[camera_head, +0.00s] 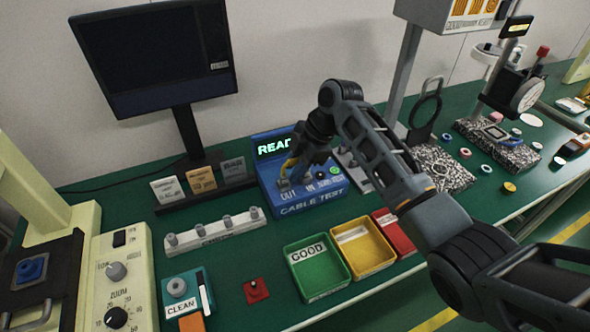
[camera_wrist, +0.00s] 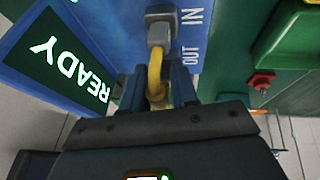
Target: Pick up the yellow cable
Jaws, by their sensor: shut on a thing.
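The yellow cable (camera_head: 289,166) is at the blue cable tester (camera_head: 313,205), whose screen reads READY in green. In the wrist view the cable (camera_wrist: 155,72) bends between my fingers, and its grey plug (camera_wrist: 160,28) sits at the tester face by the IN and OUT lettering. My gripper (camera_wrist: 168,88) is shut on the yellow cable just behind the plug. In the head view my gripper (camera_head: 298,168) reaches down over the tester's left part and partly hides the cable. I cannot tell whether the plug is seated in a socket.
A green GOOD bin (camera_head: 318,285), a yellow bin (camera_head: 365,265) and a red bin (camera_head: 394,238) stand in front of the tester. A white rack with grey pegs (camera_head: 213,237) is to the left. A monitor (camera_head: 160,60) stands behind. Stone blocks with gauges (camera_head: 497,150) are at right.

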